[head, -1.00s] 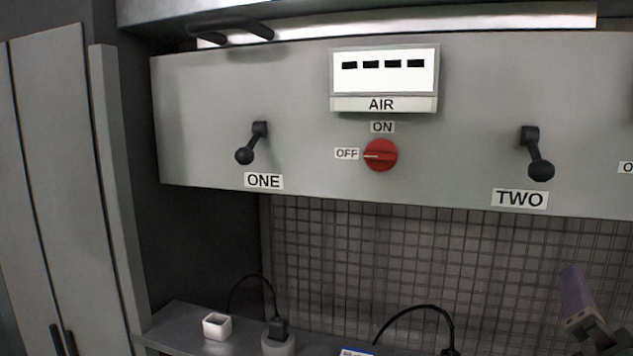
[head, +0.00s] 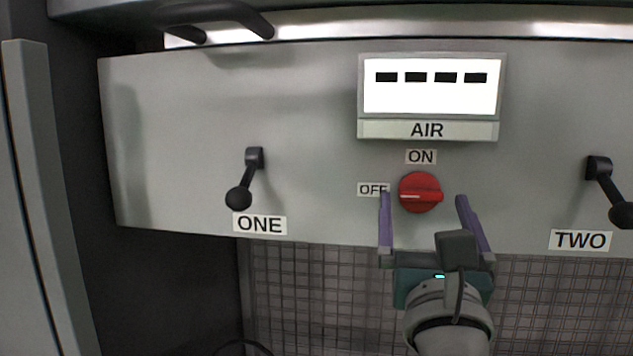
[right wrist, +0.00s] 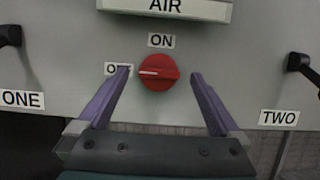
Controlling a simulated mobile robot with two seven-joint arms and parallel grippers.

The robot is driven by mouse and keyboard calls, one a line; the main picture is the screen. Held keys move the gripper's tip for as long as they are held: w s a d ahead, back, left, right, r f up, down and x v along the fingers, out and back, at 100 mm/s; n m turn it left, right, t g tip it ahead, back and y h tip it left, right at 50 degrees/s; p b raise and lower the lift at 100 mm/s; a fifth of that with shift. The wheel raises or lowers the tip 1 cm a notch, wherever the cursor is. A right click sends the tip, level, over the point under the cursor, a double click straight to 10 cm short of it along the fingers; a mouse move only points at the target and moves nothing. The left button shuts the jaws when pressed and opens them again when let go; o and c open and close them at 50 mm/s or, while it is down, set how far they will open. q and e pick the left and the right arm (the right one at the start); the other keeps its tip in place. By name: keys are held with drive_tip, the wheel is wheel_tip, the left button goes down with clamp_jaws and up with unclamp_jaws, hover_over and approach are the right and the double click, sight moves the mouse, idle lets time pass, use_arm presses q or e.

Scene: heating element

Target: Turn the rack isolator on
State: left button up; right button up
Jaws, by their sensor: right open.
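The rack isolator is a red rotary knob (head: 421,192) on the grey panel, below the AIR display (head: 430,85). The white line on its grip lies horizontal and points left at the OFF label (head: 372,189). The ON label (head: 420,157) is straight above the knob. My right gripper (head: 424,200) is open, its purple fingers pointing up at the panel on either side of the knob. In the right wrist view the knob (right wrist: 158,72) shows between the open fingertips, and the left finger covers part of the OFF label. I cannot tell whether the fingers touch anything. My left gripper is not in view.
Black lever ONE (head: 245,182) is left of the knob and black lever TWO (head: 608,190) is right of it. A dark handle (head: 215,15) juts out above the panel. A wire mesh (head: 300,290) is below.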

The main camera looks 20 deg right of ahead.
drive_tip(key=shift+w+d+r, duration=0.2)
drive_tip(key=shift+w+d, duration=0.1)
drive_tip(key=shift+w, duration=0.2)
drive_tip(key=c, duration=1.4)
